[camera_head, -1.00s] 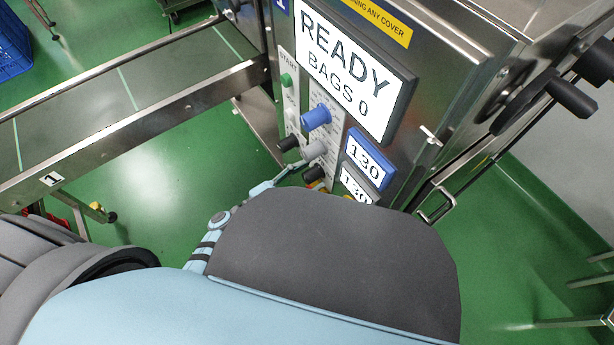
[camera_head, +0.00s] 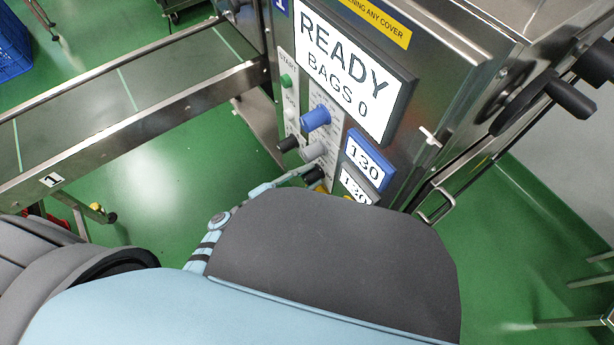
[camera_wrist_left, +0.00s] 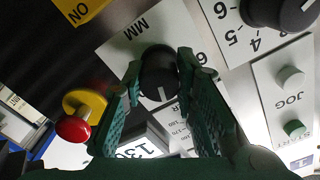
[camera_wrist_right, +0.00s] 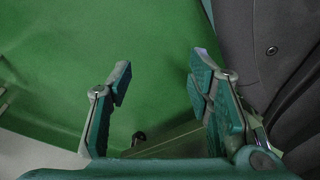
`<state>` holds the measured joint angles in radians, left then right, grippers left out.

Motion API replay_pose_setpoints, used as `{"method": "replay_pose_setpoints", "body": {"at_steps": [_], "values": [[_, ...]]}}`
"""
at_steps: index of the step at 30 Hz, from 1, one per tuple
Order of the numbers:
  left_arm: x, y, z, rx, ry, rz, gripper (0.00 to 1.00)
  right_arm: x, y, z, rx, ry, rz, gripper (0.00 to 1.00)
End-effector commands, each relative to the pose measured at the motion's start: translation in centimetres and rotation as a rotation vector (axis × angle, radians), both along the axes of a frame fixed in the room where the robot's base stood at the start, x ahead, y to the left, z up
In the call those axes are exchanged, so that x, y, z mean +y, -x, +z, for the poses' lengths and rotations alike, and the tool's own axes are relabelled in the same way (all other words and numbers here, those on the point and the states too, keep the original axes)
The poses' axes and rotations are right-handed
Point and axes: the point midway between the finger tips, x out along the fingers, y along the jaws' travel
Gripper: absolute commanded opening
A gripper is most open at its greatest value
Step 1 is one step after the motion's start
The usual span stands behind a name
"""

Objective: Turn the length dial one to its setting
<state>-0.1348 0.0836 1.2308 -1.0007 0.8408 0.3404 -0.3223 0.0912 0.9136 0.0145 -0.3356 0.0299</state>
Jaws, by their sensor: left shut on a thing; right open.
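The length dial is a black round knob with a white pointer line (camera_wrist_left: 158,82), on a white plate marked MM in the left wrist view. My left gripper (camera_wrist_left: 160,98) has one finger on each side of the knob and is shut on it. In the head view a black knob (camera_head: 314,174) shows low on the panel, with a finger of my left gripper (camera_head: 288,180) beside it; my own arm hides the rest. My right gripper (camera_wrist_right: 160,85) is open and empty over green floor (camera_wrist_right: 60,60).
A red button on a yellow base (camera_wrist_left: 80,118) sits close beside the left fingers. A conveyor (camera_head: 130,105) runs left.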

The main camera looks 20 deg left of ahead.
Motion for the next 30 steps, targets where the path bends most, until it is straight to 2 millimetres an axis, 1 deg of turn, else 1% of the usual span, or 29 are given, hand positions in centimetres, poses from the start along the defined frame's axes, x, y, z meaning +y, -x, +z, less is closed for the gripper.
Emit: {"method": "replay_pose_setpoints", "body": {"at_steps": [8, 18, 24, 30], "values": [[0.0, 0.0, -0.1, -0.163, -0.199, 0.0, 0.0, 0.0, -0.2, -0.1, -0.003, -0.002, -0.002, 0.47], [0.0, 0.0, -0.1, -0.35, -0.424, 0.0, 0.0, 0.4, -1.0, -0.2, -0.017, -0.01, -0.009, 0.47], [0.0, 0.0, -0.1, -0.424, -0.514, 0.0, 0.0, 0.8, -1.3, -0.2, -0.026, -0.017, -0.012, 0.47], [0.0, 0.0, -0.1, -0.464, -0.565, -0.001, 0.0, 1.0, -1.5, -0.2, -0.029, -0.02, -0.015, 0.47]]}}
